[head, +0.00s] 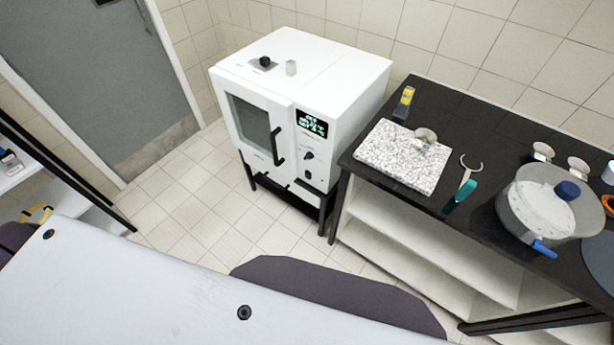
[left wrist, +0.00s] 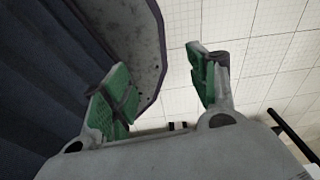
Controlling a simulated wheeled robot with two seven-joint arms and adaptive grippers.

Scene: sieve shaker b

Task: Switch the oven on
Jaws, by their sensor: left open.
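The white oven (head: 300,95) stands on a black stand against the tiled wall in the head view. Its front has a door with a dark window (head: 247,120) and a black vertical handle (head: 277,146); the door looks shut. To the right of the door is a panel with a lit display (head: 312,123), a dark knob (head: 308,155) below it and another small dark control (head: 308,174) lower down. My left gripper (left wrist: 160,85) shows only in the left wrist view, open and empty, with green pads, above the tiled floor and away from the oven. My right gripper is in neither view.
Right of the oven, a black-topped bench (head: 430,105) carries a speckled slab (head: 385,158), a green-handled tool (head: 465,188) and a lidded pot (head: 535,210). A grey door (head: 85,65) is at the left. Tiled floor (head: 185,195) in front of the oven is clear.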

